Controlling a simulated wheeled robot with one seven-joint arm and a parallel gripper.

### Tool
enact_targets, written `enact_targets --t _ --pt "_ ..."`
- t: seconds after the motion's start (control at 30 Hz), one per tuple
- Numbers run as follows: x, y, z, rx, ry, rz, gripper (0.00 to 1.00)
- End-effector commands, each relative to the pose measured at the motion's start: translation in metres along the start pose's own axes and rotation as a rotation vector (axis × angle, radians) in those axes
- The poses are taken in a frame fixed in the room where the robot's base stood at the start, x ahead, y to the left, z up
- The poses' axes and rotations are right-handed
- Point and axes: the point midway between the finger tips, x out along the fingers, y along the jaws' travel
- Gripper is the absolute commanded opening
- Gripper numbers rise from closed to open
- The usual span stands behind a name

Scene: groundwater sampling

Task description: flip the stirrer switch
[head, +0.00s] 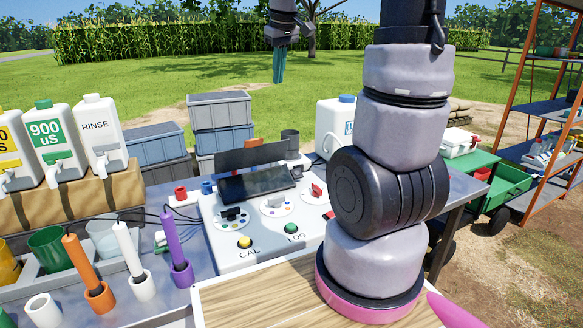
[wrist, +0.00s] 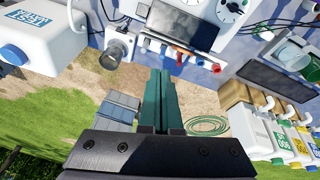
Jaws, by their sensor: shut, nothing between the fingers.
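The white control console (head: 255,259) stands on the metal bench, with a dark screen (head: 257,183). Its face carries a black knob (head: 231,214), a pale knob (head: 273,203) and a red knob (head: 316,191) on round dials. A yellow CAL button (head: 244,241) and a green LOG button (head: 291,228) sit in front. I cannot tell any control marked as the stirrer switch. My gripper (head: 279,79) is shut and empty, high behind the console, its green fingers pointing down. In the wrist view the shut fingers (wrist: 161,74) point towards the console's connector edge, apart from it.
A white jug (head: 333,137) with a blue cap stands behind the console. Probes in holders, including a purple one (head: 173,240), stand at left. Labelled bottles (head: 103,137) stand on a wooden block. Grey crates (head: 219,110) are behind the bench. The air around my gripper is clear.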

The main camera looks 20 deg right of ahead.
Motion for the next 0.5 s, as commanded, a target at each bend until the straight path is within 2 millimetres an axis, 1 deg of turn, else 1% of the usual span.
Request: enact_targets --t 0.03,0.17,0.2,0.27,0.3,0.37,0.4,0.47,0.5 --pt "0.017 0.008 -0.010 -0.047 -0.032 0.002 0.00" --pt "0.056 0.029 -0.030 -0.180 -0.099 0.008 0.00" --pt "0.069 0.035 -0.036 -0.221 -0.120 0.008 0.00" --pt "0.089 0.044 -0.043 -0.284 -0.150 0.007 0.00" --pt "0.104 0.050 -0.048 -0.325 -0.172 0.004 0.00" --pt "0.126 0.058 -0.053 -0.387 -0.203 0.000 0.00" --pt "0.141 0.064 -0.057 -0.429 -0.224 -0.005 0.00" --pt "0.164 0.071 -0.060 -0.491 -0.255 -0.013 0.00" --pt "0.180 0.077 -0.062 -0.533 -0.275 -0.019 0.00"
